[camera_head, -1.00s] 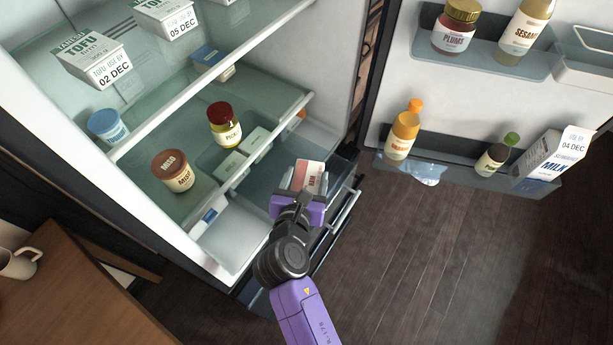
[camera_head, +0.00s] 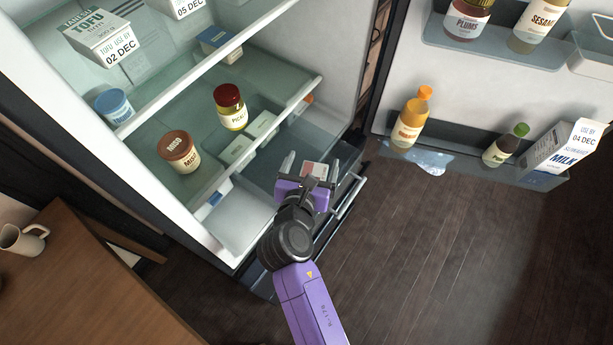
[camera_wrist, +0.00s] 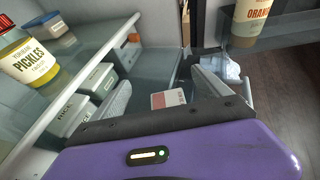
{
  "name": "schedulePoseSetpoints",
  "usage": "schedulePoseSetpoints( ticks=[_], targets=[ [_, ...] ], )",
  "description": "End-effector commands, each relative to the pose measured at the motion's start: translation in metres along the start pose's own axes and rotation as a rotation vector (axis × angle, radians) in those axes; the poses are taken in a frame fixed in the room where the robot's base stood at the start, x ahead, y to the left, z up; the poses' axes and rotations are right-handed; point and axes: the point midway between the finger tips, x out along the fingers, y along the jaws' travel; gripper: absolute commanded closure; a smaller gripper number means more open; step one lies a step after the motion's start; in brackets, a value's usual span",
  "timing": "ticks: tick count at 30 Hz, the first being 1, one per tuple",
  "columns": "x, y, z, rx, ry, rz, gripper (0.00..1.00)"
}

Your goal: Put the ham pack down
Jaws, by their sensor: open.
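The ham pack (camera_head: 315,168) is a small flat pack, pink-red and white. It lies in the open pull-out drawer at the bottom of the fridge, and also shows in the wrist view (camera_wrist: 168,98) beyond my gripper's dark edge. The gripper hides the pack's near part. I cannot tell whether a finger touches it.
White packs (camera_head: 238,150) sit left of the drawer (camera_head: 345,185). A pickles jar (camera_head: 230,108) and miso tub (camera_head: 180,152) stand on the shelf above. The open door at right holds an orange bottle (camera_head: 410,118) and milk carton (camera_head: 562,147).

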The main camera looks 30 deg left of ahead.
Motion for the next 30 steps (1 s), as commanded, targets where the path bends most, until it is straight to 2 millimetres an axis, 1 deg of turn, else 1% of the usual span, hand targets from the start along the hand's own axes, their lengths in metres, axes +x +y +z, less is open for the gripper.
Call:
schedulePoseSetpoints(
  ticks=[1, 3, 12, 16, 18, 22, 30],
  targets=[
    [-0.004, 0.001, 0.007, 0.000, -0.002, 0.002, 0.13],
    [-0.017, 0.000, 0.003, -0.003, -0.001, 0.001, 0.13],
    [-0.081, 0.000, 0.003, -0.001, 0.000, 0.002, 0.13],
    [-0.102, 0.000, 0.004, -0.001, -0.001, 0.002, 0.13],
    [-0.110, 0.001, 0.004, 0.000, -0.001, 0.002, 0.13],
    [-0.119, 0.000, 0.004, 0.000, 0.000, 0.002, 0.13],
    [-0.122, 0.000, 0.004, 0.000, 0.000, 0.001, 0.13]
  ],
)
